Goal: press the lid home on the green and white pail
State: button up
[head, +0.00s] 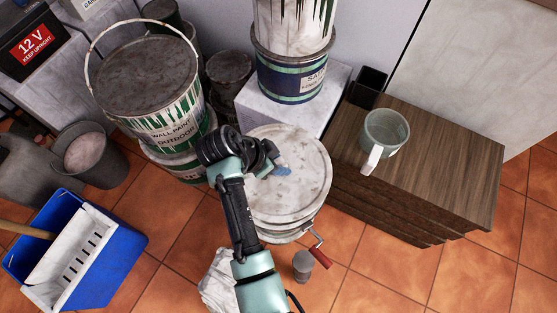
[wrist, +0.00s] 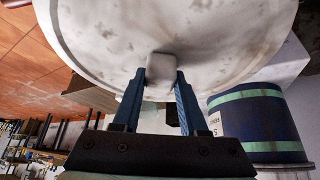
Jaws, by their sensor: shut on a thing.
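The green and white pail (head: 185,112), marked wall paint outdoor, stands at the upper left with its wire handle raised. A dark, stained round top (head: 145,75) shows on it; I cannot tell whether this is a lid. My gripper (head: 281,171) is right of that pail, over a pale, stained round lid (head: 300,196). In the wrist view my gripper (wrist: 161,76) is shut on a small grey block (wrist: 160,88) at the face of the pale lid (wrist: 215,35). The head view does not show clearly whether the lid touches what is below it.
A red-handled crank (head: 320,257) juts out below the lid, near a small grey cup (head: 303,264). A blue tin (head: 292,82) stands on a white block behind. A mug (head: 385,135) sits on a wooden stand at right. A blue bucket (head: 105,262) is at lower left.

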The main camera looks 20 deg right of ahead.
aim_at(255, 182)
jog(key=shift+r, duration=0.1)
notch_tip(255, 182, down, 6)
jog(key=b, duration=0.4)
jog(key=shift+f, duration=1.1)
dwell(1.4)
jog(key=o, duration=1.2)
jog(key=shift+a, duration=0.1)
jog(key=p+v, duration=0.4)
jog(key=v, duration=0.9)
jog(key=shift+w, duration=0.1)
